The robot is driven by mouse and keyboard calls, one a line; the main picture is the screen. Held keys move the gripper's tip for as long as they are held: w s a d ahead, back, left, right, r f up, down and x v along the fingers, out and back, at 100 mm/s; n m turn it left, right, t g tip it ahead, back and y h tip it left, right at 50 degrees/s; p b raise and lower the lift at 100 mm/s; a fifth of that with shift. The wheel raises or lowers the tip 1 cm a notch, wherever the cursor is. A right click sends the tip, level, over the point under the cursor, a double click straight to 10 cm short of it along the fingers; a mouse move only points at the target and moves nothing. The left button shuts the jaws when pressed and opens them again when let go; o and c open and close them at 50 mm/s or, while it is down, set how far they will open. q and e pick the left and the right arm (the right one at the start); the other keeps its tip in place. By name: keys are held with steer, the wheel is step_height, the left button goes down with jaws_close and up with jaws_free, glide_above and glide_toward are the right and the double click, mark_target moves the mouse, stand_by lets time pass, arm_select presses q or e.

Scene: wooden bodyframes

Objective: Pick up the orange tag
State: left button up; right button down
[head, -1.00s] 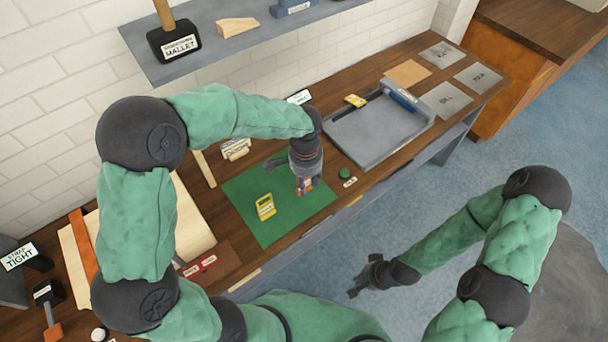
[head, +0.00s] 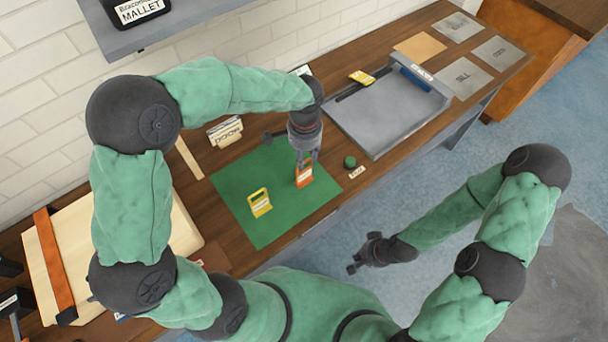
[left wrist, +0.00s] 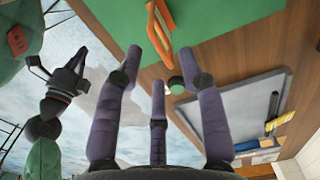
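The orange tag (head: 304,177) is at the right part of the green mat (head: 272,213). My left gripper (head: 308,160) is above it, and its fingertips overlap the tag's top in the head view. In the left wrist view the fingers (left wrist: 160,60) are spread apart, and the orange tag (left wrist: 161,32) shows between and beyond the two outer tips. I see no finger closed on it. A yellow tag (head: 260,203) is on the left part of the mat. My right gripper (head: 364,255) is off the table over the floor; its opening is unclear.
A grey tray (head: 385,118) with a yellow item (head: 362,77) at its edge lies right of the mat. A small green round piece (head: 350,162) and a white label (head: 357,172) lie between them. A labelled card stand (head: 226,133) is behind the mat.

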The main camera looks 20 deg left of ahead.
arm_select(q)
steer(key=b, duration=0.3)
glide_toward(305, 181)
step_height(305, 181, down, 5)
steer(key=shift+f, duration=0.15)
steer(key=shift+s, duration=0.1)
jaws_close()
